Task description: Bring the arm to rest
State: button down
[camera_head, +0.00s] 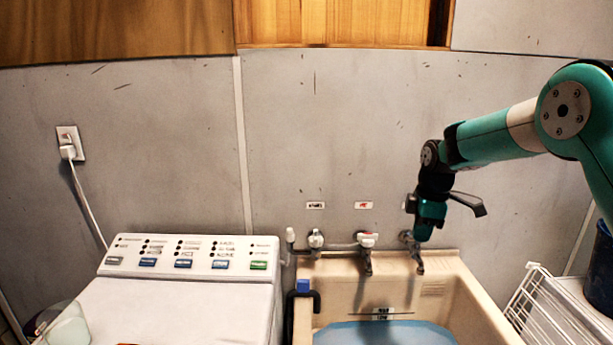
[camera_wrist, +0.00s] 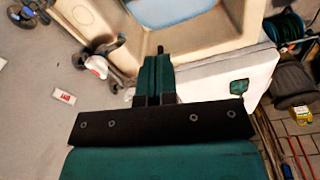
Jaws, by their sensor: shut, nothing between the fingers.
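My arm reaches in from the right in the head view, bent at the elbow, with its forearm across the wall. My gripper (camera_head: 424,234) hangs downward above the back right corner of the beige sink (camera_head: 470,292), near the right-hand tap (camera_head: 415,255). In the head view it overlaps the tap area; I cannot tell whether it touches. In the wrist view my gripper (camera_wrist: 157,62) shows green fingers together with nothing between them.
A white washing machine (camera_head: 170,305) stands left of the sink. A middle tap (camera_head: 367,250) and a left tap (camera_head: 315,243) line the wall. A blue basin (camera_head: 390,334) lies in the sink. A white wire rack (camera_head: 540,305) is at the right. Open wall space lies left of the arm.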

jog(key=s+a+r+m+y+b, duration=0.1)
jog(key=s+a+r+m, duration=0.2)
jog(key=s, duration=0.6)
jog(key=s+a+r+m+y+b, duration=0.1)
jog(key=s+a+r, duration=0.2)
jog(key=s+a, duration=0.35)
jog(key=s+a+f+m+y+b, duration=0.1)
jog(key=s+m, duration=0.3)
jog(key=s, duration=1.8)
jog(key=shift+s+a+f+b, duration=0.15)
jog(key=shift+s+a+b, duration=0.15)
jog(key=shift+b, duration=0.3)
